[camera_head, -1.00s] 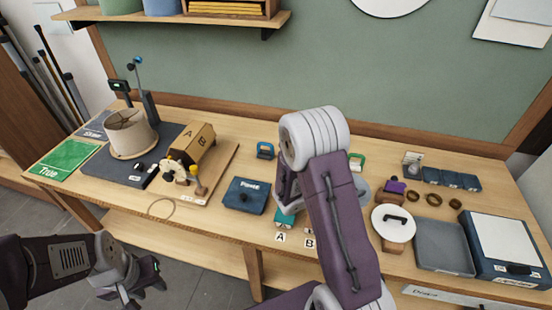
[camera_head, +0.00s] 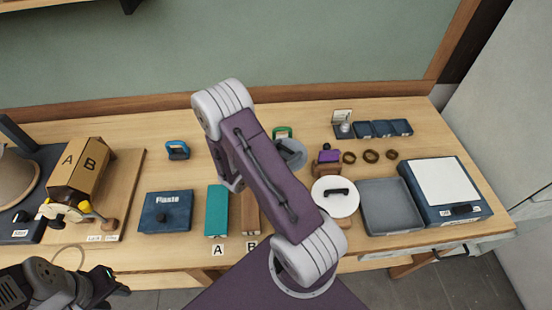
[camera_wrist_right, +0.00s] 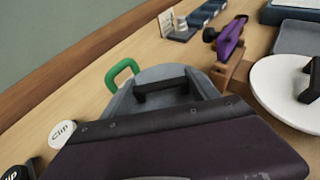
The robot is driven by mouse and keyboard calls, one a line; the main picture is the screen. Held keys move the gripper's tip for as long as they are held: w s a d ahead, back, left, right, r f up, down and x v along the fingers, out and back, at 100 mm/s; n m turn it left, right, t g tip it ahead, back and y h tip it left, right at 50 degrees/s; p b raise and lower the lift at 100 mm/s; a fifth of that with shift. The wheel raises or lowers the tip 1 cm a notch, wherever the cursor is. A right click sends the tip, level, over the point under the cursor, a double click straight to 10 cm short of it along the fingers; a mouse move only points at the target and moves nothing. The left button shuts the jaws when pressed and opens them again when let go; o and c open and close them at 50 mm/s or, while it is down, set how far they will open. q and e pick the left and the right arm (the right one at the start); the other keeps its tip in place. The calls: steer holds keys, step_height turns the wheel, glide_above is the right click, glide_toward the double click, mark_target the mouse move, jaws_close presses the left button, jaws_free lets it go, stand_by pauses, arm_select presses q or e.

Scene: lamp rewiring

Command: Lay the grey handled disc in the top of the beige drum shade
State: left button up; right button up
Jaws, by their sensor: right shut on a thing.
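The grey handled disc (camera_head: 293,153) lies near the back of the bench, partly hidden by my right arm in the head view. In the right wrist view the disc (camera_wrist_right: 120,102) shows close up with its dark handle. My right gripper is shut on the disc; the purple housing (camera_wrist_right: 180,145) hides its fingertips, and the arm covers it in the head view. The beige drum shade (camera_head: 14,180) is cut off by the left edge of the head view. My left gripper (camera_head: 112,283) is empty and looks open, low at the front left of the bench.
A white handled disc (camera_head: 325,203) and a grey tray (camera_head: 390,207) lie to the right. A green clip (camera_head: 282,132) stands behind the grey disc, with a purple-topped tool (camera_head: 327,160) beside it. The A/B box (camera_head: 80,168) and blue box (camera_head: 166,212) are left.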

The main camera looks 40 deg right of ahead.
steer(key=shift+a+f, duration=0.15)
steer(key=shift+f, duration=0.4)
step_height(320, 180, down, 4)
steer(key=shift+s+r, duration=0.15)
steer(key=shift+f, duration=0.3)
steer(key=shift+f+b, duration=0.15)
steer(key=shift+b, duration=0.15)
steer(key=o, duration=1.6)
steer(key=shift+c, duration=0.2)
